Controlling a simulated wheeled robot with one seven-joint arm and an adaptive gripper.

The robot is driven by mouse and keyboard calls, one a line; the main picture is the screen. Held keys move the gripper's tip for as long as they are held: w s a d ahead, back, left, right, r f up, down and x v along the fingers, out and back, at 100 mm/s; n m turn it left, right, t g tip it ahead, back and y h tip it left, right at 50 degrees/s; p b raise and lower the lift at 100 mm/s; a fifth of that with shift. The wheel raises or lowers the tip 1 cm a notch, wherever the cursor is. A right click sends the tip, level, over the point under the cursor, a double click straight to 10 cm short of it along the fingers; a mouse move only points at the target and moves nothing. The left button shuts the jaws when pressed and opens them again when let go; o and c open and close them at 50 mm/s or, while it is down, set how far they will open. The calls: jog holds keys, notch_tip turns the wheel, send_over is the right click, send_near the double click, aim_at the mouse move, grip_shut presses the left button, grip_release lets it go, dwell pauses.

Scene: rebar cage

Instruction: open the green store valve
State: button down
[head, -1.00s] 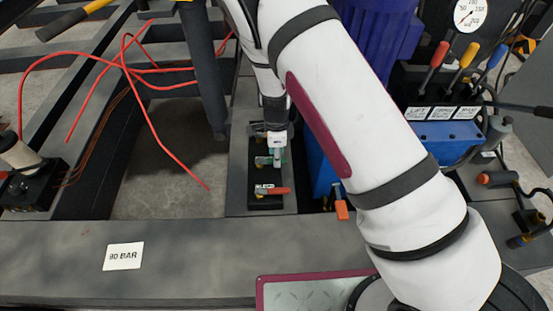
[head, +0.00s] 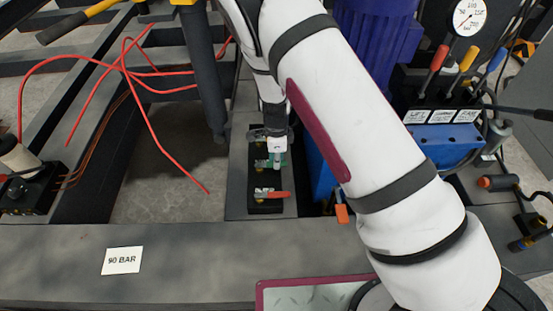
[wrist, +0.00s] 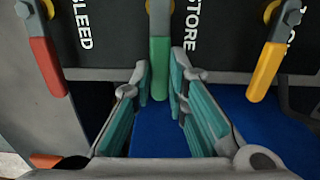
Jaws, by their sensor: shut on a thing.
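The green store valve handle (wrist: 159,62) hangs straight down in the wrist view, beside the STORE lettering (wrist: 191,28). My gripper (wrist: 160,78) has its teal-padded fingers on both sides of the handle and is shut on it. In the head view my gripper (head: 277,156) is over the dark valve block (head: 262,208), where it hides most of the green handle. The store valve's pivot is only partly in view at the top of the wrist view.
A red BLEED handle (wrist: 47,66) is left of the green one and a yellow handle (wrist: 265,71) is right of it, both close by. In the head view, red hoses (head: 150,130) lie left and a gauge with levers (head: 469,15) stands right.

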jog(key=shift+w, duration=0.1)
jog(key=n, duration=0.1)
jog(key=w+n+p, duration=0.1)
jog(key=n, duration=0.2)
jog(key=shift+w+a, duration=0.2)
jog(key=shift+w, duration=0.15)
jog(key=n, duration=0.2)
jog(key=w+a+n, duration=0.1)
jog(key=w+n+p, duration=0.1)
jog(key=n, duration=0.1)
jog(key=shift+a+n, duration=0.3)
jog(key=a+n, duration=0.1)
jog(key=n, duration=0.1)
jog(key=w+n, duration=0.1)
jog(key=n, duration=0.1)
jog(key=shift+a, duration=0.4)
jog(key=shift+w+a+n, duration=0.1)
jog(key=shift+a+n, duration=0.35)
jog(key=shift+n, duration=0.6)
jog(key=shift+w+a+n, duration=0.1)
jog(key=shift+a+n, duration=0.35)
jog(key=shift+n, duration=0.6)
jog(key=c, duration=1.6)
grip_release()
jog(key=shift+a, duration=0.1)
jog(key=shift+o, duration=0.2)
